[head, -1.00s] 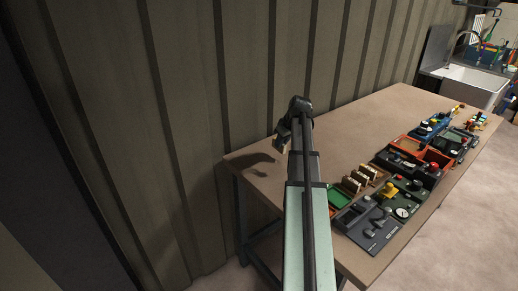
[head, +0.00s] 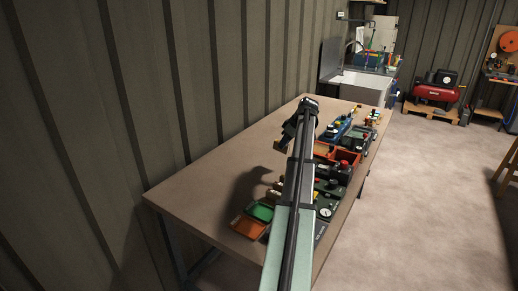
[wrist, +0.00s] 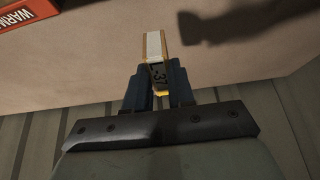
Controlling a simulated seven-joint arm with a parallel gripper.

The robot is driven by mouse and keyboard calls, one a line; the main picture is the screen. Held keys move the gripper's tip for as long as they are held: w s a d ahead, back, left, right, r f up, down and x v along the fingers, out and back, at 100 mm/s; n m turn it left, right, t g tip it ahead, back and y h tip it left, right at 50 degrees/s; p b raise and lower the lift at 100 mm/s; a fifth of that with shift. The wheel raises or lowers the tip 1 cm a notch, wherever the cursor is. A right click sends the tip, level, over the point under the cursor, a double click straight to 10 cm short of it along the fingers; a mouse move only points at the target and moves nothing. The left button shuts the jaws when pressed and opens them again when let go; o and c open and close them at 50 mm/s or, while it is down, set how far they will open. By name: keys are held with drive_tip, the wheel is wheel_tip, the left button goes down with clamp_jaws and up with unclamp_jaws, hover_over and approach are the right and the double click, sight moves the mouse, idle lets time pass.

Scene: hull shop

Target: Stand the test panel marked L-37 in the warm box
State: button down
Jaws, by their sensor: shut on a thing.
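My gripper (wrist: 158,88) is shut on a small upright-looking panel (wrist: 154,45) with yellowish edges and a white strip. Its lower face reads L-37 in the wrist view. In the head view my gripper (head: 282,145) is above the bench, and the panel cannot be made out there. A red-orange box marked WARM (wrist: 28,20) shows in part at the upper left of the wrist view, apart from the panel. Its inside is out of view. Which orange container in the head view is this box, I cannot tell.
The bench (head: 215,165) is bare on the wall side. Along its front side stand an orange tray (head: 249,227), a green tray (head: 261,211), a blue tray (head: 337,131) and several other containers, partly hidden by my arm. A sink (head: 361,86) stands past the far end.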

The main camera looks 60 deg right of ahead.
drive_tip(key=s+d+r, duration=0.1)
drive_tip(key=s+d, duration=0.3)
drive_tip(key=s, duration=0.1)
drive_tip(key=s+d, duration=0.3)
drive_tip(key=s, duration=0.3)
drive_tip(key=s+d+r, duration=0.1)
drive_tip(key=s+d, duration=0.3)
drive_tip(key=s, duration=0.2)
drive_tip(key=shift+s+d+r, duration=0.15)
drive_tip(key=shift+d+r, duration=0.2)
drive_tip(key=s+d+f, duration=0.3)
drive_tip(key=s+d, duration=0.1)
drive_tip(key=s, duration=0.3)
drive_tip(key=shift+t, duration=0.3)
drive_tip(key=shift+s+a+f, duration=0.1)
drive_tip(key=shift+f, duration=1.45)
drive_tip(key=shift+s+a+f, duration=0.1)
drive_tip(key=shift+f, duration=1.45)
drive_tip(key=shift+f, duration=0.5)
drive_tip(key=c, duration=0.9)
unclamp_jaws()
drive_tip(key=v, duration=1.4)
